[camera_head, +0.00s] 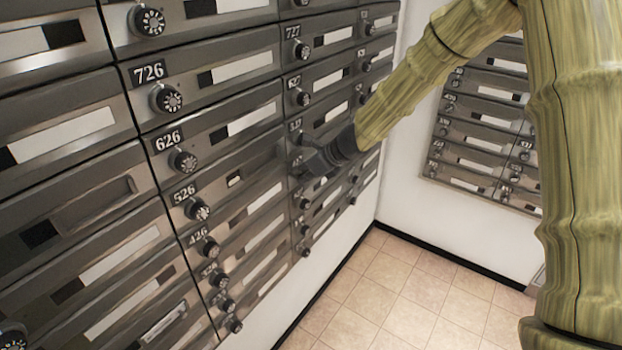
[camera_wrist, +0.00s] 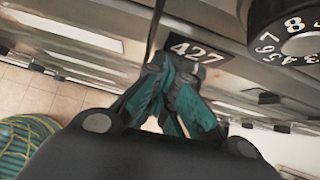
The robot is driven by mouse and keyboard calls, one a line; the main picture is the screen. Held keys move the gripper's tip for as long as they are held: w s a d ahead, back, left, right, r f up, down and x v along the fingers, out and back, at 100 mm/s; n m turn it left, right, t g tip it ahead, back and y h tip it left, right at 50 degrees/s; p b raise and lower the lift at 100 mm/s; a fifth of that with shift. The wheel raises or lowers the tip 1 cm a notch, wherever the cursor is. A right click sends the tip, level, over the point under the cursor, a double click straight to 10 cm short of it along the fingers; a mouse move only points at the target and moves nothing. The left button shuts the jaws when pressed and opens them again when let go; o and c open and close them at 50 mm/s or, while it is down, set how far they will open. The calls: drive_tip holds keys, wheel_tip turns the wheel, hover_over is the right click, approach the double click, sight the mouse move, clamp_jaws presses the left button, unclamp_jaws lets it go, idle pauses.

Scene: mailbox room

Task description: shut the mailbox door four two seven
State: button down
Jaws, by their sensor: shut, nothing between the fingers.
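The mailbox with the black 427 plate (camera_wrist: 197,50) is just past my fingertips in the wrist view. Its round black number dial (camera_wrist: 290,30) is large at the upper right. My gripper (camera_wrist: 178,68) has its two teal fingers together, with nothing between them, and the tips overlap the lower left of the plate in the picture. I cannot tell whether they touch. In the head view my gripper (camera_head: 300,165) is dark and in front of the second numbered column, covering the 427 plate. Whether door 427 is flush or ajar is hidden there.
The mailbox 526 (camera_head: 255,167) and mailbox 426 (camera_head: 250,215) lie left of my gripper in the head view. Black dials, such as the 626 dial (camera_head: 183,162), stick out from the doors. The tiled floor (camera_head: 390,290) is clear. Another mailbox bank (camera_head: 480,135) hangs on the far wall.

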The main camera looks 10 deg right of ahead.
drive_tip(key=shift+w+a+r, duration=0.1)
drive_tip(key=shift+a+r, duration=0.1)
drive_tip(key=shift+a, duration=0.05)
drive_tip(key=shift+d, duration=0.1)
drive_tip(key=shift+s+d+f, duration=0.15)
drive_tip(key=shift+s+d, duration=0.1)
drive_tip(key=shift+s, duration=0.2)
drive_tip(key=s+d+f+v, duration=0.1)
drive_tip(key=s+f+v, duration=0.1)
drive_tip(key=v, duration=1)
drive_tip(key=s+d+f+n+g+h, duration=0.15)
drive_tip(key=s+f+n, duration=0.25)
drive_tip(key=s+f, duration=0.45)
drive_tip(key=s+d+f+n+g+h, duration=0.1)
drive_tip(key=s+f+n+g+h, duration=0.15)
drive_tip(key=s+f+n, duration=0.65)
drive_tip(key=s+d+f+g+h, duration=0.15)
drive_tip(key=s+f, duration=0.35)
drive_tip(key=f, duration=0.9)
drive_tip(key=s+a+f+n, duration=0.1)
drive_tip(key=s+f+n, duration=0.2)
drive_tip(key=s, duration=0.4)
drive_tip(key=s+a+f+n, duration=0.2)
drive_tip(key=s+f+n, duration=0.2)
drive_tip(key=s+n, duration=0.2)
drive_tip(key=s+a+f+n+g, duration=0.1)
drive_tip(key=s+f+n, duration=0.3)
drive_tip(key=s, duration=0.5)
drive_tip(key=shift+a+n, duration=0.5)
drive_tip(key=shift+a, duration=0.1)
